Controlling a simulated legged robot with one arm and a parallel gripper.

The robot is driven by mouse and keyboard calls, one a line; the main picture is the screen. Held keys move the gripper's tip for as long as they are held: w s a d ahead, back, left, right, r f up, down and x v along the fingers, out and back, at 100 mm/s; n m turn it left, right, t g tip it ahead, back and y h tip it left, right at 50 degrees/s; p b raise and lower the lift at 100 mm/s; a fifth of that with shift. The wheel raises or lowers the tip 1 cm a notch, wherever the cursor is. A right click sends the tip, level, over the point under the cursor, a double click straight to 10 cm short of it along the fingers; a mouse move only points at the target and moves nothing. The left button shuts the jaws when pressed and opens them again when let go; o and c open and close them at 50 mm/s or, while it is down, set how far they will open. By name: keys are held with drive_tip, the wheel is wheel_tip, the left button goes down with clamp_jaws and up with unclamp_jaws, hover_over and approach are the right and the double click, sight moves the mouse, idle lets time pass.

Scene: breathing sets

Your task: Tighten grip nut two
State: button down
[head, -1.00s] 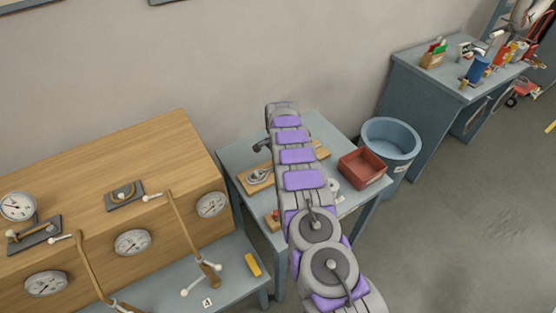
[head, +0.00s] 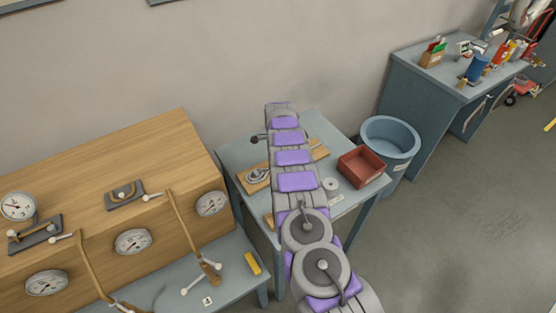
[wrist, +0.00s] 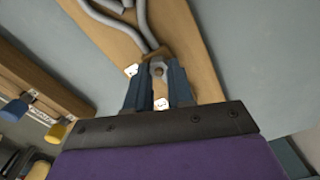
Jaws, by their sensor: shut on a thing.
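A red tray (head: 362,166) and a white roll (head: 331,184) are right of my arm on the small table (head: 229,153). A blue bin (head: 389,140) stands beside it. A wooden gauge cabinet (head: 150,160) is at left. The wrist view shows a wooden rack with blue and yellow knobs (wrist: 57,132).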

drive_tip(key=shift+w+a+r, duration=0.15)
drive_tip(key=shift+r, duration=0.05)
drive_tip(key=c, duration=1.4)
unclamp_jaws()
drive_tip(key=o, duration=0.4)
drive_tip(key=shift+f, duration=0.15)
wheel_tip(320, 180, up, 17)
drive_tip(key=shift+a+r+p, duration=0.1)
drive_tip(key=shift+a+p, duration=0.05)
drive_tip(key=shift+p, duration=0.3)
